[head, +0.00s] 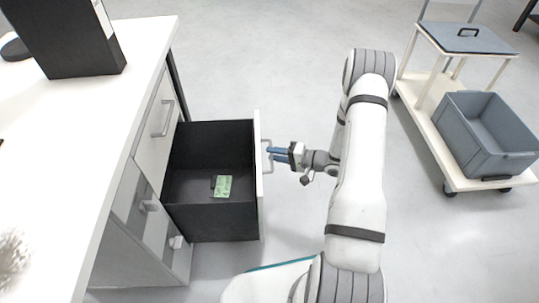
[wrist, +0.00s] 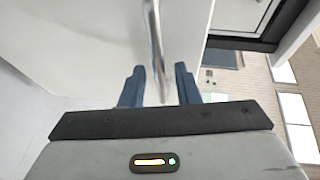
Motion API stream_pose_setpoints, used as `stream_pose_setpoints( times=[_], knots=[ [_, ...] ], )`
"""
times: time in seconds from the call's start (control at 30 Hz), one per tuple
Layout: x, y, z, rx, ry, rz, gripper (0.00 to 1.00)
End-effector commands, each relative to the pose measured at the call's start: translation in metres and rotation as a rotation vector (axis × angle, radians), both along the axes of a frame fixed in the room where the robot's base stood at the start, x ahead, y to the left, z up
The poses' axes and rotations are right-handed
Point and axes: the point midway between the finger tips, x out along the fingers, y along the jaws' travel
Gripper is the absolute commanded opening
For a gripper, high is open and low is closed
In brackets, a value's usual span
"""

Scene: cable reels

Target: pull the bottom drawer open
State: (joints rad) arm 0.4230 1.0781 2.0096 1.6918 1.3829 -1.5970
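A dark-walled drawer (head: 209,216) stands well out from the white cabinet under the worktop, below a closed drawer front (head: 154,128); it looks like the bottom drawer on that side. Its white front (head: 258,170) faces right and carries a bar handle (head: 268,157). My gripper (head: 270,152) is at this handle, coming from the right. In the wrist view, its two blue fingers (wrist: 159,85) stand on either side of the handle bar (wrist: 155,40), with gaps showing, so it appears open around the bar.
A green card-like item (head: 223,186) and a small dark thing lie in the drawer. A cart with a grey bin (head: 470,150) stands at right. The floor beyond the drawer is clear.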

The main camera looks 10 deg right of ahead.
Motion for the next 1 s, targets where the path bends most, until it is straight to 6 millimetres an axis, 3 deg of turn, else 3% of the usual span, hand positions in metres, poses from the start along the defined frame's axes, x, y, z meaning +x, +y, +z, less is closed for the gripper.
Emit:
stream_pose_setpoints(
  times=[0.33, 0.73, 1.0],
  knots=[
    [-0.003, -0.003, 0.001, 0.002, 0.003, 0.001, 0.32],
    [-0.032, -0.056, 0.013, 0.002, 0.002, -0.002, 0.32],
    [-0.039, -0.065, 0.013, 0.001, 0.002, 0.002, 0.32]
  ],
)
